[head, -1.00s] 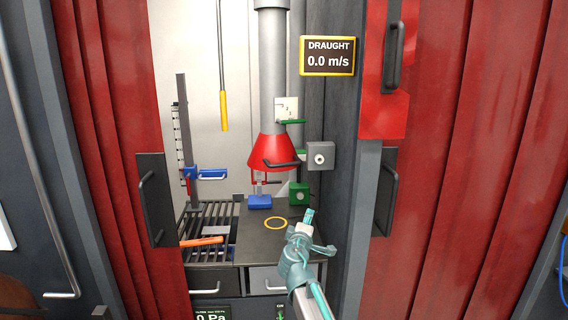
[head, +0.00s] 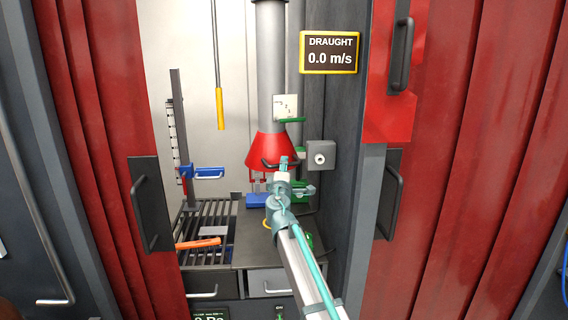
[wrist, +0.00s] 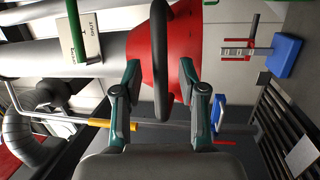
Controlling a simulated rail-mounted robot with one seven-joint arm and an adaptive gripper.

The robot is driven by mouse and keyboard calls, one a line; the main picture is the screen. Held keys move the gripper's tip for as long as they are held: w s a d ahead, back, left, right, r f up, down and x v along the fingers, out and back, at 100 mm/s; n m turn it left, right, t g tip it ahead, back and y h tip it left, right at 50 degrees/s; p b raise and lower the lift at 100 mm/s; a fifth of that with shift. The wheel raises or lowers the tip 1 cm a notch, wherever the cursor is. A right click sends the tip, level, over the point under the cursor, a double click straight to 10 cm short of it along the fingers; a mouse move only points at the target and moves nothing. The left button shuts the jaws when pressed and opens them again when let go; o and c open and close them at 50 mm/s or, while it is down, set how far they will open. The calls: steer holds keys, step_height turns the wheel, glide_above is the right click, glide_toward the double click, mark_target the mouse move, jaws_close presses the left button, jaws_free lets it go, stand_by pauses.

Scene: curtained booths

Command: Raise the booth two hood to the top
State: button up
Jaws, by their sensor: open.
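The booth hood is a red cone (head: 268,149) on a grey vertical duct (head: 271,70) in the head view. It also shows in the wrist view (wrist: 180,40), partly hidden by its dark bar handle (wrist: 161,50). My gripper (head: 284,166) is at the hood's lower front edge and covers part of the handle in the head view. In the wrist view, my gripper (wrist: 160,70) is open, with one finger on each side of the handle. I see no finger closed on the bar.
A draught display (head: 330,53) reads 0.0 m/s. A yellow-ended rod (head: 220,108) hangs to the left. A blue-handled slide (head: 205,173), a grated bench (head: 205,222) and an orange-handled tool (head: 198,243) stand below left. A grey box (head: 321,155) is close right.

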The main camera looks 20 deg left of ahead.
steer(key=shift+x, duration=0.9)
jaws_close()
